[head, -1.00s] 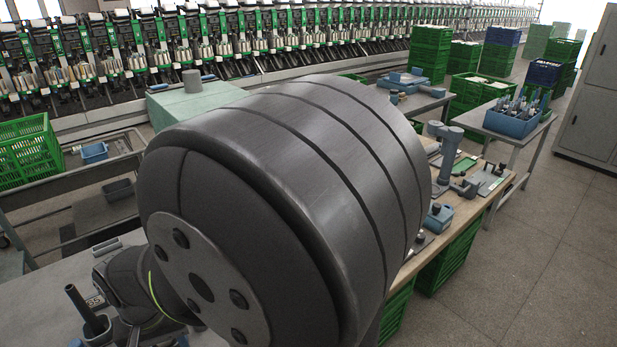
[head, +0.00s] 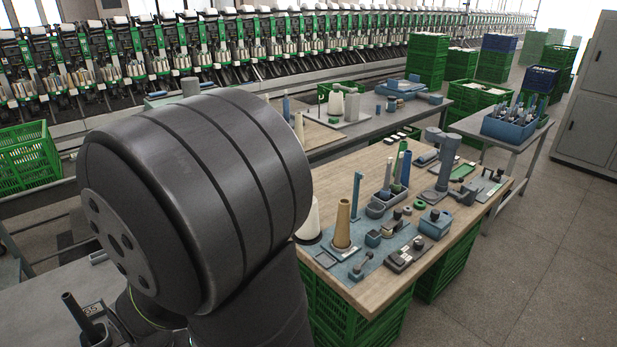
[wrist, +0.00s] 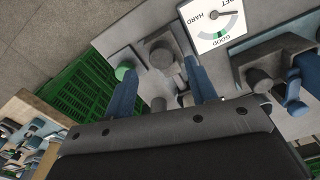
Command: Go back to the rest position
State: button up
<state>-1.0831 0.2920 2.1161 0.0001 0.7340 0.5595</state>
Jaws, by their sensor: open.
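In the wrist view, my gripper (wrist: 160,70) has its two blue fingers apart with nothing held between them. A green round knob (wrist: 124,71) is by the left finger. A white dial (wrist: 213,22) marked HARD and GOOD is above the right finger. In the head view my large dark arm link fills the left middle, and I cannot see my gripper there.
A side table (head: 516,150) bears a blue bin (head: 510,127). Floor at right is clear.

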notch_tip(320, 180, down, 5)
jog(key=shift+w+a+r, duration=0.2)
jog(key=shift+w+a, duration=0.35)
jog(key=shift+w+a+r, duration=0.15)
jog(key=shift+w+a, duration=0.35)
jog(key=shift+w, duration=0.05)
notch_tip(320, 180, up, 16)
jog(key=w+d+m, duration=0.1)
jog(key=w+d, duration=0.3)
jog(key=w, duration=0.1)
jog(key=shift+d+r+m, duration=0.25)
jog(key=shift+r+m, duration=0.05)
jog(key=shift+r, duration=0.1)
